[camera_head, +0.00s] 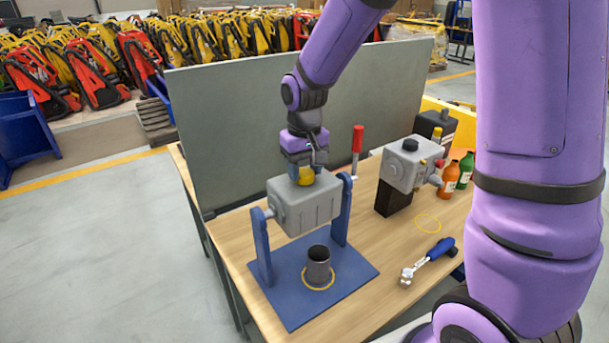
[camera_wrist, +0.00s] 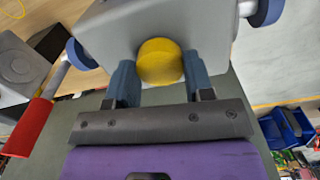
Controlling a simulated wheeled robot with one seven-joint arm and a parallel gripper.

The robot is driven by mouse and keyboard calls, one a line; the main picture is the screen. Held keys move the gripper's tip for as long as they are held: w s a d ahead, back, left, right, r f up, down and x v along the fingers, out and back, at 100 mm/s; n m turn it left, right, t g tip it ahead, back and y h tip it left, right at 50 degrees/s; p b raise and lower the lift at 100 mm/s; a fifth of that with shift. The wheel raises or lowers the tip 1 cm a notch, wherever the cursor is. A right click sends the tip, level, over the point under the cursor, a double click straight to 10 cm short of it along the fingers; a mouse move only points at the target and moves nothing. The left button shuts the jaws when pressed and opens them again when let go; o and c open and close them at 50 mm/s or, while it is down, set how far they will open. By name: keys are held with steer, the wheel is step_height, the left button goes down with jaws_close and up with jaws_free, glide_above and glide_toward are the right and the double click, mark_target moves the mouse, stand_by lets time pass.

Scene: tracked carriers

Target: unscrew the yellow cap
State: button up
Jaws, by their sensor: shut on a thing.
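The yellow cap (camera_head: 306,175) is on top of a grey box-like housing (camera_head: 305,205) held between the blue uprights of a stand. My gripper (camera_head: 307,168) comes down from above and is shut on the cap. In the wrist view the cap (camera_wrist: 160,61) sits between the two blue-grey fingers of my gripper (camera_wrist: 159,80), one on each side. The cap meets the face of the grey housing (camera_wrist: 120,25). Its threads are hidden.
A dark cup (camera_head: 318,264) stands on the blue base plate (camera_head: 290,300) below the housing. A red handle (camera_head: 357,140) rises at the stand's right. A second grey unit (camera_head: 408,165), bottles (camera_head: 450,178) and a wrench (camera_head: 428,262) are to the right. A grey panel (camera_head: 240,130) stands behind.

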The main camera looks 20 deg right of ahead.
steer(key=n, duration=0.3)
steer(key=n, duration=0.9)
steer(key=shift+n, duration=0.4)
steer(key=o, duration=0.8)
steer(key=shift+o, duration=0.2)
steer(key=shift+m, duration=0.3)
